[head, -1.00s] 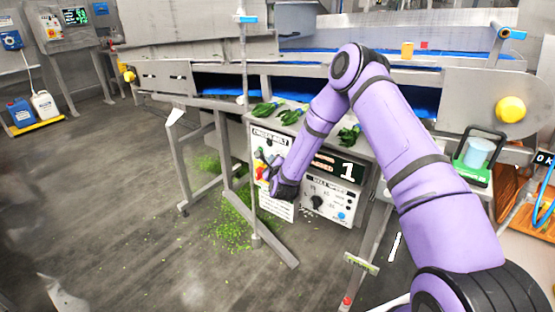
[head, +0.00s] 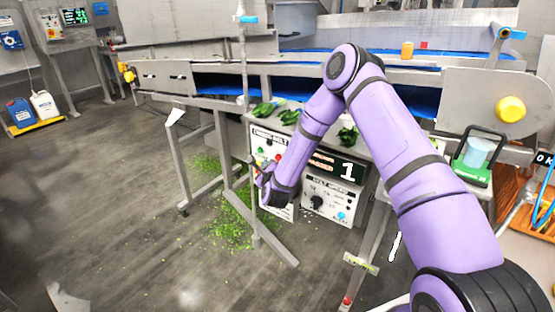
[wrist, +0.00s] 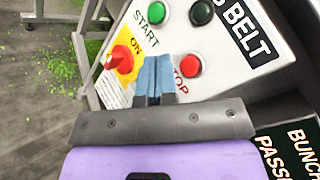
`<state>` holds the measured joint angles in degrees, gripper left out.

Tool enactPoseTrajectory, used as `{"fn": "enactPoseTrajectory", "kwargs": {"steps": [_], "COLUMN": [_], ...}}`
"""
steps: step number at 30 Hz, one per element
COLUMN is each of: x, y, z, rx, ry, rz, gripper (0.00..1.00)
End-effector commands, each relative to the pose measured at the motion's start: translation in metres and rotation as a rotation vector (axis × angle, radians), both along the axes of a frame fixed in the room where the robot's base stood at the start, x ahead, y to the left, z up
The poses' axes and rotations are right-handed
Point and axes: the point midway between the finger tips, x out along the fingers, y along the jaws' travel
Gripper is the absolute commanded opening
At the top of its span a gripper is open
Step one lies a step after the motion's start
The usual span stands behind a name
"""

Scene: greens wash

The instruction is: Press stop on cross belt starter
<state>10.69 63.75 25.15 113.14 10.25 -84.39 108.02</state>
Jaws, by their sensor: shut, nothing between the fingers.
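The cross belt starter panel (wrist: 238,80) fills much of the wrist view, tilted, with its label ending in "BELT". Its red stop button (wrist: 188,65) is to the right of the fingertips, beside a partly covered STOP label. A green start button (wrist: 152,12) is at the top, beside the START label. My gripper (wrist: 157,58) is shut and empty, its blue fingertips over the panel between the red button and the rotary switch; contact cannot be told. In the head view my gripper (head: 257,172) is in front of the starter's left part (head: 259,138).
A black button (wrist: 201,12) and a red rotary switch (wrist: 120,57) on a yellow plate share the panel. A thin vertical post (head: 246,100) is close to my gripper. Greens lie on the shelf above.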

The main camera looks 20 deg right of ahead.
Motion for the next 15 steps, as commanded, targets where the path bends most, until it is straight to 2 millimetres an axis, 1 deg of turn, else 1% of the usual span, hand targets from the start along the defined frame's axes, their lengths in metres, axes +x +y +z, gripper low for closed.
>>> {"fn": "enactPoseTrajectory", "kwargs": {"steps": [3, 7, 15], "x": [-0.006, -0.012, -0.013], "y": [0.009, 0.017, 0.018], "z": [0.0, 0.0, 0.0], "rx": [-0.001, -0.001, -0.001], "ry": [0.0, 0.001, 0.0], "rz": [0.001, 0.001, 0.0], "gripper": [0.0, 0.0, 0.0]}}
